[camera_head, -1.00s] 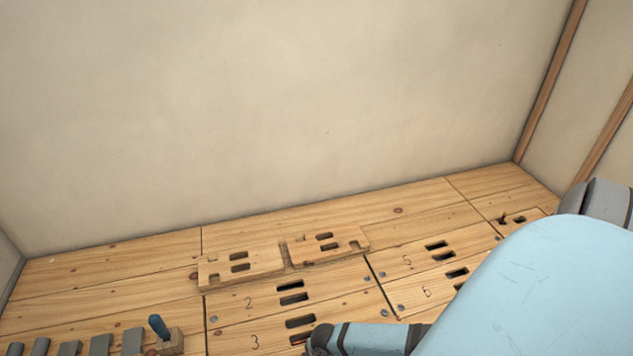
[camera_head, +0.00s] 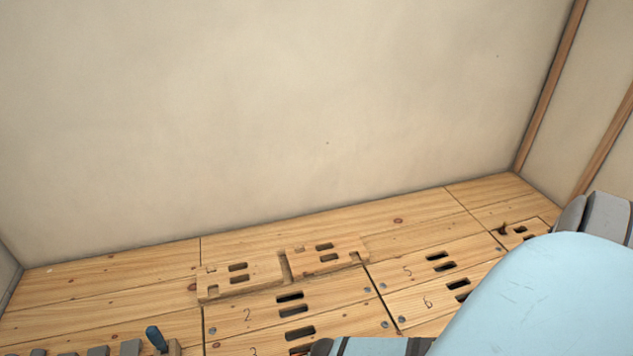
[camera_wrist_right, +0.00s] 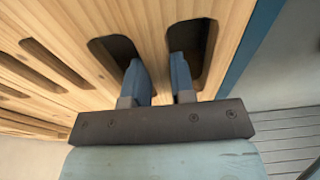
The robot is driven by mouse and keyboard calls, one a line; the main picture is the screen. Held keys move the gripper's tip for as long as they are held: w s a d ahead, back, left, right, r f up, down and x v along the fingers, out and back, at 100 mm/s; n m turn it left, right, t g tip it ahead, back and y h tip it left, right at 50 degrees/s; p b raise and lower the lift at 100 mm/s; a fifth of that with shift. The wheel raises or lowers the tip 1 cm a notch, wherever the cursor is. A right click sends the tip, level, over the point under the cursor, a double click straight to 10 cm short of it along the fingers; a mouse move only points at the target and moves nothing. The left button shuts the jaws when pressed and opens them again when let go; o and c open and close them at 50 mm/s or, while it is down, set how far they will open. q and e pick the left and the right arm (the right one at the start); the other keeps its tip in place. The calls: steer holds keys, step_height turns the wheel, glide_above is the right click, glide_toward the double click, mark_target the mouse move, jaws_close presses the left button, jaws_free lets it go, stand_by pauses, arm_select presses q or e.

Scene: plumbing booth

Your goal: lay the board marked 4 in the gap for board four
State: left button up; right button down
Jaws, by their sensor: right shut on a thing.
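In the right wrist view my right gripper (camera_wrist_right: 160,68) has its two blue fingers down in two slots of a pale wooden board (camera_wrist_right: 153,28). It is shut on the wood bridge between the slots. No number shows on this board, so I cannot read whether it is board 4. The gap for board four cannot be made out. In the head view, boards marked 2 (camera_head: 225,317), 5 (camera_head: 415,258) and 6 (camera_head: 420,310) lie in the floor. Board 3 is partly cut off at the bottom edge. My left gripper is not in view.
Two notched wooden pieces (camera_head: 258,272) (camera_head: 345,247) lie by the boards. A blue-handled tool (camera_head: 153,336) and grey strips (camera_head: 130,348) are at the bottom left. A wall (camera_head: 300,120) closes the back. Slatted grey floor (camera_wrist_right: 285,130) shows beside the held board. My right arm hides the lower right.

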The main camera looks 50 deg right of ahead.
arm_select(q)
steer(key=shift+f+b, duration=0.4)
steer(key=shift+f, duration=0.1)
arm_select(e)
steer(key=shift+f, duration=0.9)
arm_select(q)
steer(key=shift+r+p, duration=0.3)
arm_select(e)
steer(key=shift+f, duration=0.2)
steer(key=c, duration=0.9)
jaws_free()
arm_select(q)
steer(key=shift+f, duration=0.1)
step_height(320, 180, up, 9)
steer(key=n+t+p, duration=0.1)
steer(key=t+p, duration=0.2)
steer(key=p, duration=0.3)
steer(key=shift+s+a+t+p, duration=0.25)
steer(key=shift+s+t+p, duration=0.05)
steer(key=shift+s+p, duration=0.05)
arm_select(e)
steer(key=r, duration=0.4)
steer(key=d+r, duration=0.1)
steer(key=r, duration=0.4)
steer(key=s+r, duration=0.1)
steer(key=r, duration=0.3)
steer(key=shift+d+r, duration=0.35)
steer(key=shift+d, duration=0.05)
